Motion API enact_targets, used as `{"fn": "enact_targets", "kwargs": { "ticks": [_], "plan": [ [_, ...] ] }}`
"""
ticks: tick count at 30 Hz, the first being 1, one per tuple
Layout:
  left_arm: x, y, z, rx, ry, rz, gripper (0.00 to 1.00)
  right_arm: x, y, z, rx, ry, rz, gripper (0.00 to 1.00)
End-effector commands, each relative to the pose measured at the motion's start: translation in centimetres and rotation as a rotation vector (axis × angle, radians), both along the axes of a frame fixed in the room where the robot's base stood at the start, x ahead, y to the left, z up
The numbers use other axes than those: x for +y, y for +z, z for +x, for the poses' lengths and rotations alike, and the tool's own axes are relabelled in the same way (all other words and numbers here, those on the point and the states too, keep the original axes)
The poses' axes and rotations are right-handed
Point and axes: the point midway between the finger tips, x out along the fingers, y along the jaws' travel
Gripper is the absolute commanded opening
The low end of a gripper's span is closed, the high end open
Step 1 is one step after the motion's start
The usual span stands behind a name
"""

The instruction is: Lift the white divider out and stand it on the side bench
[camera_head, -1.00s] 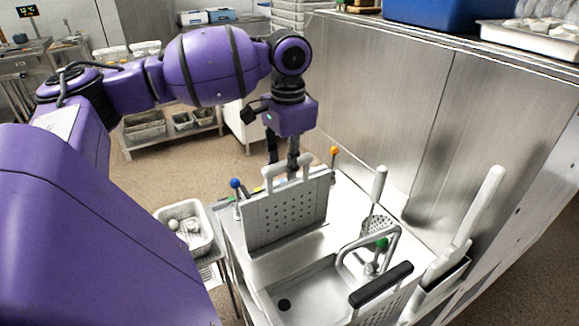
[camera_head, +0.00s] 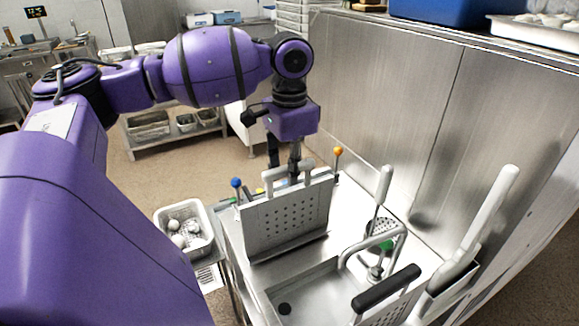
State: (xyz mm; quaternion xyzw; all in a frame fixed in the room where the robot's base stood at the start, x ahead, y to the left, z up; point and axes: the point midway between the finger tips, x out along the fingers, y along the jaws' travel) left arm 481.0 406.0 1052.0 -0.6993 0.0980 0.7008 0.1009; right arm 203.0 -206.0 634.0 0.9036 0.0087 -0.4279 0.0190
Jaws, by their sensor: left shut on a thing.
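The white divider (camera_head: 284,222) is a perforated upright panel with a pale looped handle along its top edge. It stands at the far side of the steel sink basin, and I cannot tell whether its lower edge touches the counter. My left gripper (camera_head: 285,166) comes down from above and is shut at the divider's handle. Its fingertips are partly hidden by the handle. My right gripper is not in view. I cannot tell for certain which surface is the side bench.
A white basket (camera_head: 206,241) with several pale round things stands left of the sink unit. A curved tap (camera_head: 372,243), a ladle (camera_head: 383,190), a black-handled panel (camera_head: 385,288) and a long white-handled tool (camera_head: 490,205) crowd the right. A steel wall (camera_head: 390,110) rises behind.

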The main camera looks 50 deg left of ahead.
Motion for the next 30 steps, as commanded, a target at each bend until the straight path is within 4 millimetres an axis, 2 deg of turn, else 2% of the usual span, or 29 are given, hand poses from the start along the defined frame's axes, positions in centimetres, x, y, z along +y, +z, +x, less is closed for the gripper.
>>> {"fn": "enact_targets", "kwargs": {
  "ticks": [3,15,30],
  "plan": [
    [0.0,0.2,0.1,-0.007,0.0,0.0,0.0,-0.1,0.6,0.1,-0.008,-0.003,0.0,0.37],
    [0.0,0.0,0.1,-0.005,0.0,0.001,0.0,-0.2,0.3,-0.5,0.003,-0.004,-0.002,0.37],
    [0.0,-0.8,0.1,-0.005,0.0,0.001,0.0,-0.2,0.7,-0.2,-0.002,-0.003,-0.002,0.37]
  ]
}}
